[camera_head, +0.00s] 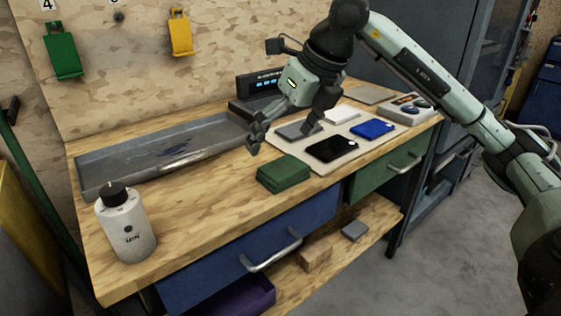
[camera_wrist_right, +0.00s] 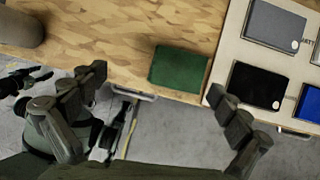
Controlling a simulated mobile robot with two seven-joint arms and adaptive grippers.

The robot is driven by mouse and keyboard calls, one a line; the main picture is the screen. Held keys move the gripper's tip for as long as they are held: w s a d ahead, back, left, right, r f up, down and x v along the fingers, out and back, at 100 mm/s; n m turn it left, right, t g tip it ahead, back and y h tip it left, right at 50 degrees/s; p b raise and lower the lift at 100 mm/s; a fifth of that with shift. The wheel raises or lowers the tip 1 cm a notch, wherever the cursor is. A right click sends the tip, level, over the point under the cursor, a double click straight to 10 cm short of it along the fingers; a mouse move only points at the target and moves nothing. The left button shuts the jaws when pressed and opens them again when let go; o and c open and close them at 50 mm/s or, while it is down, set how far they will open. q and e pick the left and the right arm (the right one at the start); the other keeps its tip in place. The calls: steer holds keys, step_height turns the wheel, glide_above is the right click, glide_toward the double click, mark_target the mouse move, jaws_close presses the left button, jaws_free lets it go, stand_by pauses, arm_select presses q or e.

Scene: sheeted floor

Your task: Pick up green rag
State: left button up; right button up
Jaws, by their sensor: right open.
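The green rag (camera_head: 284,174) lies folded flat on the wooden workbench, near its front edge, left of the pale mat. It also shows in the right wrist view (camera_wrist_right: 179,68), in the upper middle, beyond the fingertips. My right gripper (camera_head: 288,133) is open and empty above the bench, over and behind the rag. In the right wrist view its two fingers (camera_wrist_right: 160,92) stand wide apart on either side, with the rag between them in the picture but not touched. My left gripper does not show in the head view.
A pale mat (camera_head: 306,164) holds black, blue and grey flat items right of the rag. A metal tray (camera_head: 95,179) lies at the back left, and a white bottle (camera_head: 128,229) stands at the front left. Drawer handles (camera_head: 272,252) stick out in front. Bench around the rag's left is clear.

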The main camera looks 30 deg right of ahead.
mark_target(283, 166)
steer(key=shift+s+d+h, duration=0.2)
steer(key=shift+d+h, duration=0.3)
steer(key=shift+d, duration=0.65)
steer(key=shift+d+f+m+g, duration=0.25)
steer(key=shift+d+m+g, duration=0.05)
steer(key=x, duration=0.7)
steer(key=shift+f, duration=0.1)
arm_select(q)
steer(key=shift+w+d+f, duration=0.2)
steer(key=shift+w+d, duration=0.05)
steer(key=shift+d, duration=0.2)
arm_select(e)
steer(key=c, duration=1.1)
